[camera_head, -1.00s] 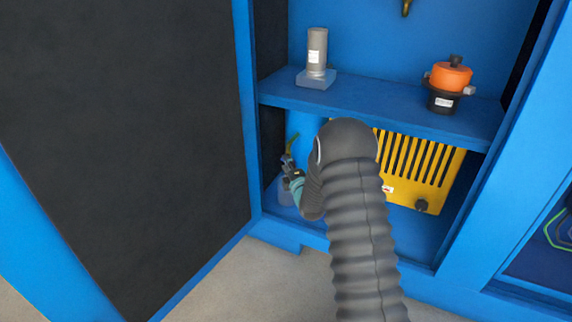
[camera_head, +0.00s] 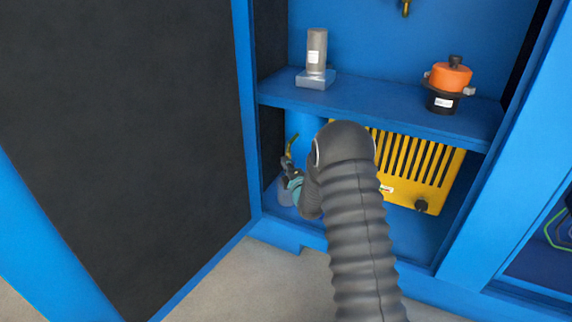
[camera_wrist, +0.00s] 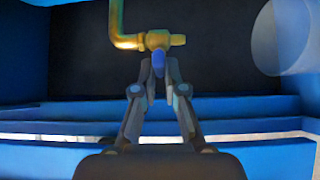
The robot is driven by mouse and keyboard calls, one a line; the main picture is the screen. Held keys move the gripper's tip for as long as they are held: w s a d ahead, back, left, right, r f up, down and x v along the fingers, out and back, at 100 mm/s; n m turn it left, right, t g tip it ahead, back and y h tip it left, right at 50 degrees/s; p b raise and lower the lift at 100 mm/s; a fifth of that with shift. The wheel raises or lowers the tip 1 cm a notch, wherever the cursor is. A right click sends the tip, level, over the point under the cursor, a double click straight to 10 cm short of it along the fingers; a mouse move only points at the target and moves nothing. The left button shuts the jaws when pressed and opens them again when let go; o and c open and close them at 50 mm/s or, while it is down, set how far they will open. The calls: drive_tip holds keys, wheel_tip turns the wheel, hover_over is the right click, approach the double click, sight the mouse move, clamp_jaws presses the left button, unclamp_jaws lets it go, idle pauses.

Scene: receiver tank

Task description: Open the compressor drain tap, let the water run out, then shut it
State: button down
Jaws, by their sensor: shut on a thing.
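In the wrist view the drain tap (camera_wrist: 157,40) is a brass valve on the end of a bent brass pipe (camera_wrist: 118,22). Its small blue handle (camera_wrist: 158,63) hangs below the valve body, between my fingertips. My gripper (camera_wrist: 160,72) is shut on this handle. In the head view my gripper (camera_head: 287,164) is low in the left part of the cabinet, beside the blue tank (camera_head: 304,124); the tap there is mostly hidden. A clear container (camera_head: 286,193) stands below my gripper. I cannot make out any water.
The shelf (camera_head: 385,118) above carries a grey cylinder unit (camera_head: 316,58) and an orange-and-black unit (camera_head: 449,86). A dark open door panel (camera_head: 125,130) is at left.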

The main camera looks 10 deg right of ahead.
drive_tip(key=m+t+h, duration=0.2)
drive_tip(key=m, duration=0.2)
drive_tip(key=m+t+h, duration=0.2)
drive_tip(key=m, duration=0.2)
drive_tip(key=f+m+t+h, duration=0.1)
drive_tip(key=m+t+h, duration=0.1)
drive_tip(key=m, duration=0.3)
drive_tip(key=shift+w+a+t, duration=0.3)
drive_tip(key=shift+a+t, duration=0.05)
drive_tip(key=shift+t, duration=0.25)
drive_tip(key=shift+m+h, duration=0.3)
drive_tip(key=shift+h, duration=0.1)
drive_tip(key=c, duration=1.2)
unclamp_jaws()
drive_tip(key=shift+c, duration=0.2)
drive_tip(key=shift+f, duration=0.1)
drive_tip(key=shift+s+f, duration=0.1)
drive_tip(key=d+v, duration=0.1)
drive_tip(key=v, duration=0.6)
drive_tip(key=shift+a, duration=0.5)
